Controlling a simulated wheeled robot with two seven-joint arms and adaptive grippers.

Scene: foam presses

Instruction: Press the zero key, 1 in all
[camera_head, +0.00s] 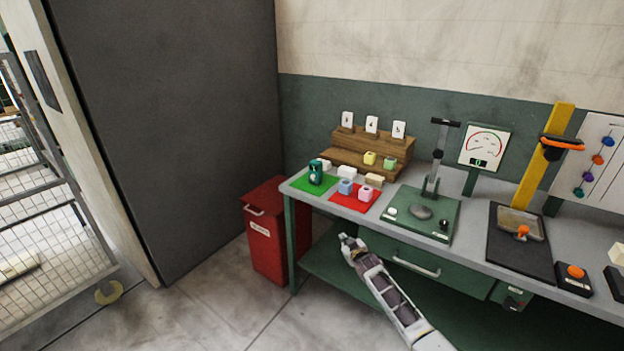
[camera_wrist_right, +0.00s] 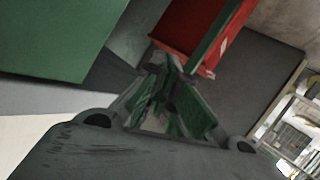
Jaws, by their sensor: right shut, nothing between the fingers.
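My right gripper (camera_head: 349,243) is shut and empty. It is in front of the bench, below the front edge of the top, left of the drawer handle. In the right wrist view its dark fingers (camera_wrist_right: 165,85) are together, with nothing between them. A green press base (camera_head: 428,214) with a post and a dark round plate stands on the bench. It carries a small white button (camera_head: 391,211) at its left and a small dark knob (camera_head: 444,225) at its right. A dial gauge (camera_head: 484,147) with a green readout stands behind it. No zero label is legible. My left gripper is out of view.
A red bin (camera_head: 265,232) stands on the floor left of the bench. Foam blocks lie on a green mat (camera_head: 301,183) and a red mat (camera_head: 341,198). A wooden rack (camera_head: 373,141) is behind. An orange button (camera_head: 575,271) is at the right front. The drawer handle (camera_head: 416,266) sticks out.

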